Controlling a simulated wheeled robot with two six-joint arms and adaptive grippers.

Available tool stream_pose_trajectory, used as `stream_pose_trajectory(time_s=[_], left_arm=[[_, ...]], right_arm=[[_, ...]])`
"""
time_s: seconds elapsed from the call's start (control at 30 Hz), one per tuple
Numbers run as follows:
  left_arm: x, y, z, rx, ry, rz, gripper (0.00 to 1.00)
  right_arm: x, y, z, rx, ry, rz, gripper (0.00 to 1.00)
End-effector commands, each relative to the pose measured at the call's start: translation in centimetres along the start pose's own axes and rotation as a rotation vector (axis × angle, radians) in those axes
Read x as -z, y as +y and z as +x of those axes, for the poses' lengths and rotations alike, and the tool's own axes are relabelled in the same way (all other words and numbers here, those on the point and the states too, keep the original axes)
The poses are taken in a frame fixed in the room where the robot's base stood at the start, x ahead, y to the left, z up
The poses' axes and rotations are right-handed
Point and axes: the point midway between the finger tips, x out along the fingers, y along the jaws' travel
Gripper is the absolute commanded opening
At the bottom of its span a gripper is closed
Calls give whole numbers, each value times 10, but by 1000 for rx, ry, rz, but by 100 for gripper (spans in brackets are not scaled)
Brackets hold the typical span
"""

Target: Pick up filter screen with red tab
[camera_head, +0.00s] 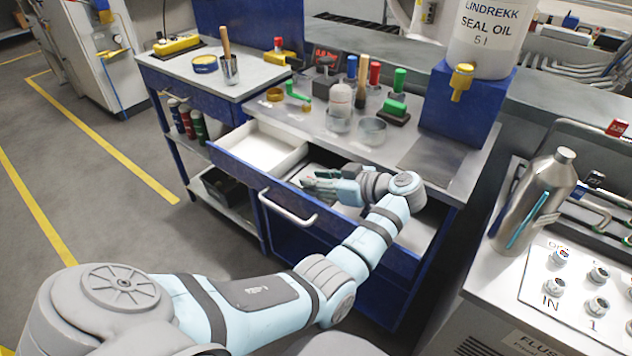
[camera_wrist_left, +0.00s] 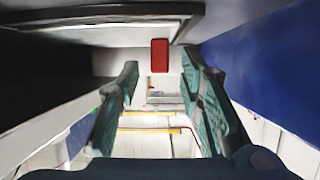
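A red tab (camera_wrist_left: 159,55) shows in the left wrist view, beyond and between my left fingertips, near a grey wall or edge. The rest of the filter screen cannot be made out. My left gripper (camera_head: 322,186) reaches into the open blue drawer (camera_head: 290,207) in the head view. In the left wrist view its two green fingers (camera_wrist_left: 160,75) are apart, with nothing held between them. The head view does not show the filter screen clearly; my arm and gripper cover part of the drawer. My right gripper is in neither view.
A white tray (camera_head: 258,147) sits in the drawer's left part. The bench top (camera_head: 435,160) above holds bottles, glass dishes (camera_head: 372,130) and green parts. A blue stand with an oil container (camera_head: 487,42) stands behind right. A steel flask (camera_head: 535,203) is on the right-hand unit.

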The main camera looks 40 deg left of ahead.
Motion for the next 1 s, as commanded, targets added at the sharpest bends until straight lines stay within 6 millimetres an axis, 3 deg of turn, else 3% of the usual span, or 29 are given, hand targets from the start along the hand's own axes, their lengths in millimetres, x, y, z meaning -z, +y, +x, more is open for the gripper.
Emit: stream_pose_trajectory(time_s=[0.03,0.2,0.67,0.87,1.0], left_arm=[[0,0,0,1,0,0,22],[0,-1,1,2,0,0,0],[10,0,-3,1,1,-1,0],[48,0,-19,0,0,-5,0],[92,0,-38,-1,0,-8,0]], right_arm=[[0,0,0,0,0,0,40],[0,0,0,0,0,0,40],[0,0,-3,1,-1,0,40],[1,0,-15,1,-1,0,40],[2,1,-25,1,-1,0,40]])
